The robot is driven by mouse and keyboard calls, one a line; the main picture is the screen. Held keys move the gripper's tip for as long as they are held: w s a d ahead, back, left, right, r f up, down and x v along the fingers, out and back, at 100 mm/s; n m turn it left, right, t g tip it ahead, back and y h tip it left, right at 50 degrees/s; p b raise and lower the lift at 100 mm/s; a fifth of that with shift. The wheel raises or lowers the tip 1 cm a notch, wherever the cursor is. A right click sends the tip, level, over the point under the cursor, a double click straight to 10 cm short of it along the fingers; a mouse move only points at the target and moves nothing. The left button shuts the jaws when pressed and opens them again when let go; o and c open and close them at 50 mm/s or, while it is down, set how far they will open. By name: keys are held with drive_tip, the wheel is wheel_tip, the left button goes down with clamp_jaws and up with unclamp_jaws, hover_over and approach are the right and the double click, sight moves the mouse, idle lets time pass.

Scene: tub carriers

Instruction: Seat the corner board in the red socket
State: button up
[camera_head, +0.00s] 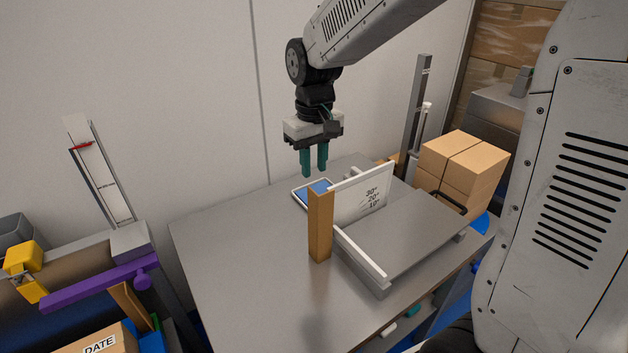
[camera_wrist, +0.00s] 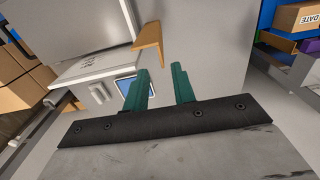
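The tan corner board (camera_head: 320,226) stands upright on the grey table, against the near corner of a raised grey platform with white edge rails. Its L-shaped profile also shows in the wrist view (camera_wrist: 149,42), ahead of the fingers. My gripper (camera_head: 315,166) hangs above the table, behind and above the board, with its teal fingers apart and nothing between them. The wrist view also shows the gap between the fingers (camera_wrist: 167,88). I cannot make out a red socket; only a small red piece (camera_head: 82,146) shows on an upright scale at the left.
A white panel (camera_head: 362,200) marked with angles stands beside the board. A blue-screened device (camera_head: 317,187) lies behind it. Cardboard boxes (camera_head: 463,165) stand at the right. A purple bar (camera_head: 98,284) and yellow block (camera_head: 22,258) are at the left. The table's front left (camera_head: 250,270) is clear.

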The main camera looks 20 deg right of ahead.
drive_tip(key=shift+s+r, duration=0.1)
drive_tip(key=shift+r, duration=0.5)
drive_tip(key=s+d+r, duration=0.1)
drive_tip(key=s+r, duration=0.1)
drive_tip(key=s, duration=0.5)
drive_tip(key=s+d+r+m, duration=0.1)
drive_tip(key=s+r, duration=0.2)
drive_tip(key=s, duration=0.3)
drive_tip(key=shift+s+d+r+t, duration=0.35)
drive_tip(key=shift+s+d+t, duration=0.05)
drive_tip(key=shift+o, duration=0.4)
drive_tip(key=s+d+f+m, duration=0.1)
drive_tip(key=s, duration=1)
drive_tip(key=shift+s+t, duration=0.3)
drive_tip(key=n+g, duration=0.1)
drive_tip(key=n, duration=0.1)
hover_over(321, 207)
drive_tip(key=w, duration=0.2)
wheel_tip(321, 207, down, 11)
wheel_tip(321, 207, down, 8)
drive_tip(key=shift+a+r, duration=0.15)
drive_tip(key=shift+a, duration=0.3)
clamp_jaws()
